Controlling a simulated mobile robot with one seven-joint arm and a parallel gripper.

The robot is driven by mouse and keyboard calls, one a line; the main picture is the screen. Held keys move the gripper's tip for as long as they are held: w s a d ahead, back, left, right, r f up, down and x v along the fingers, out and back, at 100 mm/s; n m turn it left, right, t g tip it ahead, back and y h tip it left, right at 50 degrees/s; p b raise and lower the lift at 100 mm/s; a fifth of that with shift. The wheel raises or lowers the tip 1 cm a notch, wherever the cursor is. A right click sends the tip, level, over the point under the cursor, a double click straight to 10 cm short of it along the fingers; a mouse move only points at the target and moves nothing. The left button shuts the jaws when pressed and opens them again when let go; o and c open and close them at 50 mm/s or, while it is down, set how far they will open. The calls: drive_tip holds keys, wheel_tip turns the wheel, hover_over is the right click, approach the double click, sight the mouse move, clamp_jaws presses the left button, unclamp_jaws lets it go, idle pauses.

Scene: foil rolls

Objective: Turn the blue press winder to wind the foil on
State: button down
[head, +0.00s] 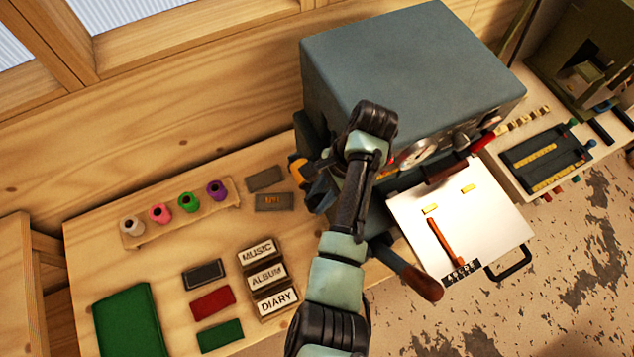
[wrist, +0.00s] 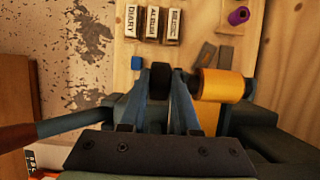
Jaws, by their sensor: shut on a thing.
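The blue-grey press (head: 410,65) stands at the back of the bench. A gold foil roll (wrist: 222,85) sits on its side in the wrist view, and a little of its orange-gold edge (head: 298,168) shows in the head view. My gripper (head: 322,188) is at the press's left side, beside the roll. In the wrist view my gripper (wrist: 160,85) is shut on a dark knob (wrist: 160,72) next to the roll's end, which looks like the winder. My arm hides much of this side of the press in the head view.
A lever with a brown handle (head: 422,282) sticks out in front of the press, close to my arm. A white plate (head: 480,220) lies to its right. Spools (head: 188,202), title blocks (head: 265,275) and a green book (head: 130,318) lie on the bench at left.

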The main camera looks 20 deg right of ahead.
drive_tip(key=c, duration=0.6)
unclamp_jaws()
drive_tip(key=shift+c, duration=0.2)
